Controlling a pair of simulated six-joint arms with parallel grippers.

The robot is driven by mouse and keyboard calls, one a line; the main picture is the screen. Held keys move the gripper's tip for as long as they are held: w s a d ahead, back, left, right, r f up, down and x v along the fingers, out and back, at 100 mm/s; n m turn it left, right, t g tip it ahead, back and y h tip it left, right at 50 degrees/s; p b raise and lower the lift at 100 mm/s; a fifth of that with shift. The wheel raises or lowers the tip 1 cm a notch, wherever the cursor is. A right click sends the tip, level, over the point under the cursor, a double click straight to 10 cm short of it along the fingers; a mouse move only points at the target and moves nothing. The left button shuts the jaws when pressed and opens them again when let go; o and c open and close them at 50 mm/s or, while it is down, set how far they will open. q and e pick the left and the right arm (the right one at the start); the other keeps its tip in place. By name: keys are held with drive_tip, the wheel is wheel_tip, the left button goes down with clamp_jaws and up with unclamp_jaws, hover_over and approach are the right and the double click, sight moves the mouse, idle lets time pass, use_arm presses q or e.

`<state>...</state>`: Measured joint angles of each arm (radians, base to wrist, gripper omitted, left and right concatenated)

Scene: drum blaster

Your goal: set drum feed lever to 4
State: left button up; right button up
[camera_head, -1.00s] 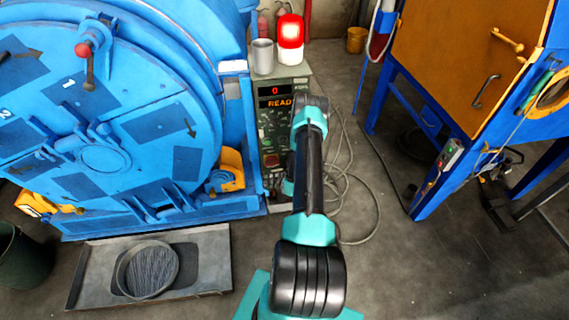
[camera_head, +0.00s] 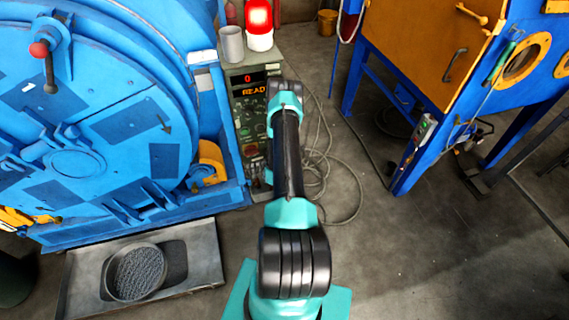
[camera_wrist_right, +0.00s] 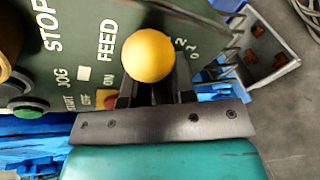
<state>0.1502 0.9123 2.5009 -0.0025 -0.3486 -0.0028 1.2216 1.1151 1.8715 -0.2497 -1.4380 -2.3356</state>
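The control box (camera_head: 254,70) stands beside the blue drum machine, with a red "0" and "READ" on its display (camera_head: 250,84). My right arm reaches to its front and hides part of the panel and the gripper in the head view. In the right wrist view, the round yellow knob of the feed lever (camera_wrist_right: 149,55) sits beside the FEED label, with digits 0, 1 and 2 showing to its right. My right gripper (camera_wrist_right: 152,85) has its dark fingers on either side of the knob, which covers part of them. Whether they grip it is unclear. My left gripper is out of view.
The blue drum (camera_head: 80,120) fills the left, with a tray (camera_head: 205,262) on the floor before it. A red lamp (camera_head: 259,20) and grey cup (camera_head: 231,45) stand on the box. Cables (camera_head: 335,190) lie on the floor. A blue-framed cabinet (camera_head: 405,60) stands at right.

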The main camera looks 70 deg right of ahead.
drive_tip(key=v, duration=1.6)
drive_tip(key=shift+a+r, duration=0.15)
drive_tip(key=shift+a, duration=0.1)
drive_tip(key=w+a+f+m+y, duration=0.1)
drive_tip(key=w+a+m+y, duration=0.2)
drive_tip(key=w, duration=0.4)
drive_tip(key=w+a+f+m+y, duration=0.1)
drive_tip(key=w+a+y, duration=0.2)
drive_tip(key=w+a, duration=0.3)
drive_tip(key=w+a+r+m+g+y, duration=0.1)
drive_tip(key=w+a+m+y, duration=0.2)
drive_tip(key=w+a, duration=0.35)
drive_tip(key=w+a+m+g+y, duration=0.1)
drive_tip(key=w+a+m+y, duration=0.15)
drive_tip(key=a, duration=0.75)
drive_tip(key=s+a+r+m+g+y, duration=0.1)
drive_tip(key=a+r+m+g+y, duration=0.1)
drive_tip(key=a, duration=0.7)
drive_tip(key=s+a+r+m+g+y, duration=0.1)
drive_tip(key=a+r+m+g, duration=0.3)
drive_tip(key=a, duration=0.5)
drive_tip(key=shift+a+y, duration=0.25)
drive_tip(key=shift+y, duration=0.5)
